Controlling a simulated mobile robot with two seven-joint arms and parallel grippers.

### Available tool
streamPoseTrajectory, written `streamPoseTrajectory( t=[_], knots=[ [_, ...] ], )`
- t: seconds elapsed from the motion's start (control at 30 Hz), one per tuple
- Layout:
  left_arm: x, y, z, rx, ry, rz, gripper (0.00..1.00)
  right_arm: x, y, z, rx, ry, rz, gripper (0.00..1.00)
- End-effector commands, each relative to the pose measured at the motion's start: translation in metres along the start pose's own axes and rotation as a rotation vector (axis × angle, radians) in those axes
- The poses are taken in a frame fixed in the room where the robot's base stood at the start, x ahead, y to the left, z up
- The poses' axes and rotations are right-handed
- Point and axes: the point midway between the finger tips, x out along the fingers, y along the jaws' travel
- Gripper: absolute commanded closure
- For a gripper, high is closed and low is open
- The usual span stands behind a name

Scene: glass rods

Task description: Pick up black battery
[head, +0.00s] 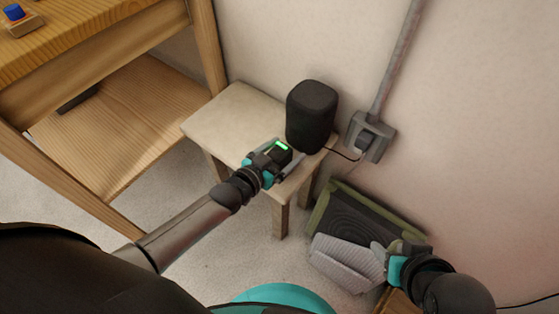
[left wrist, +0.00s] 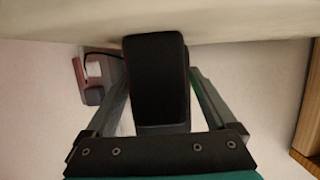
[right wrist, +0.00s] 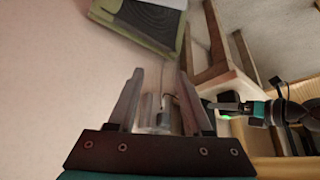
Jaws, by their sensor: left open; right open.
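A black block with a lit green strip on top, apparently the black battery (head: 270,155), stands on the small pale wooden stool (head: 225,122). My left gripper (head: 277,158) is open at the stool's front edge, its fingers on either side of the block. In the left wrist view a black block (left wrist: 155,80) fills much of the gap between the fingers, with the stool top above it. I cannot tell whether the fingers touch it. My right gripper (head: 385,255) is open and empty at lower right, near a grey ribbed item; its spread fingers show in the right wrist view (right wrist: 157,100).
A tall dark speaker-like cylinder (head: 312,112) stands just behind the block. A wall outlet (head: 370,136) and conduit are to its right. A green-edged dark item (head: 370,220) and the grey ribbed item (head: 345,262) lie below. A wooden shelf unit (head: 130,120) stands at left.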

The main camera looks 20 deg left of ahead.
Motion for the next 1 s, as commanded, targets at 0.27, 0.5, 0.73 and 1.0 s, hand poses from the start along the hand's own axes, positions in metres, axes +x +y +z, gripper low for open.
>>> streamPoseTrajectory(
  t=[0.27,0.5,0.73,1.0],
  knots=[
    [0.0096,0.0005,0.0005,-0.001,-0.001,0.001,0.1,0.0089,-0.0091,-0.0094,-0.005,0.087,-0.024,0.5],
    [0.0097,0.0005,0.0001,-0.001,-0.001,0.001,0.1,0.0088,-0.0095,-0.0105,-0.005,0.092,-0.025,0.5],
    [0.0095,0.0004,0.0002,-0.001,-0.001,0.001,0.35,0.0089,-0.0094,-0.0103,-0.005,0.092,-0.025,0.5],
    [0.0094,0.0004,0.0003,-0.001,-0.001,0.001,0.65,0.009,-0.0093,-0.0101,-0.005,0.091,-0.024,0.5]
  ],
)
